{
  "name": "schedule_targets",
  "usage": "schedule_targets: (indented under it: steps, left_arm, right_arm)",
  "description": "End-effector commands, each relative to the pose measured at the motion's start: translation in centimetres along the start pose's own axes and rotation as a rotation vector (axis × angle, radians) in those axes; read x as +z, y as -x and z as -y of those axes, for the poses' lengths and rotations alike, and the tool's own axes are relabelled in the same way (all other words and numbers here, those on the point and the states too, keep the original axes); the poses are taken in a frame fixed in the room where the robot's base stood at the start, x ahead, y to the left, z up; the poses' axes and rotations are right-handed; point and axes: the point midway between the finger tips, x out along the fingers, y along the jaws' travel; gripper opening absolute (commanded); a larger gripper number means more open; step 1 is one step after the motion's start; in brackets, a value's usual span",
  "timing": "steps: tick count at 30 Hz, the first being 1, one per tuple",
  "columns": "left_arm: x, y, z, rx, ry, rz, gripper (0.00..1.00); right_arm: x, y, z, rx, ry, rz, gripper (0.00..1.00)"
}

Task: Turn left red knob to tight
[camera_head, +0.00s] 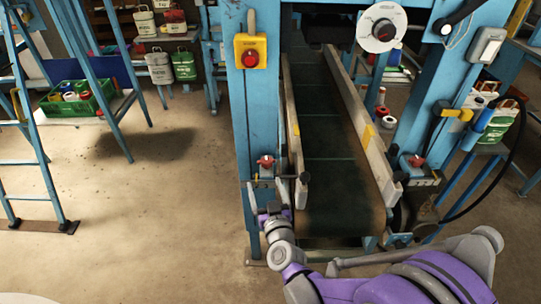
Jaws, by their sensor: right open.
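The left red knob (266,161) sits on a small fitting on the blue left post of the machine, beside the conveyor's left rail. A second red knob (416,160) is on the right post. My right gripper (266,193) reaches up from the lower right on its purple and grey arm. It is open and empty, just below the left red knob in the picture, with its fingers pointing toward the post. Whether a finger touches the post is too small to tell. My left gripper is out of view.
A dark conveyor belt (333,150) runs between two pale rails. A dark-handled clamp (296,177) juts out right of the left knob. A yellow box with a red button (251,55) is higher on the post.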

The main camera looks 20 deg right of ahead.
Motion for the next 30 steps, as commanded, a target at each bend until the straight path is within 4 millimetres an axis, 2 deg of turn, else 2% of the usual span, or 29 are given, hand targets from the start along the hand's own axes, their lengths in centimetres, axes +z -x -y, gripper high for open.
schedule_targets:
  steps: [4,10,22,27,30]
  left_arm:
    - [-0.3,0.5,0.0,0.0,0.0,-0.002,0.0]
    - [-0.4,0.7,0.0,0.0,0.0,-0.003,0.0]
    - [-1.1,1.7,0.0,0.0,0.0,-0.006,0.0]
    - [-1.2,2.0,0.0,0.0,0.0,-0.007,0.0]
    - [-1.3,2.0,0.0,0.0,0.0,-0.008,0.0]
  right_arm:
    - [0.3,-0.6,-1.3,0.086,0.0,-0.042,0.9]
    - [0.4,-1.8,-1.9,0.111,0.002,-0.051,0.9]
    - [-0.1,-9.0,-2.7,0.109,0.003,-0.05,0.9]
    - [-0.1,-10.8,-2.8,0.108,0.002,-0.05,0.9]
    - [-0.1,-11.3,-2.9,0.108,0.002,-0.05,0.9]
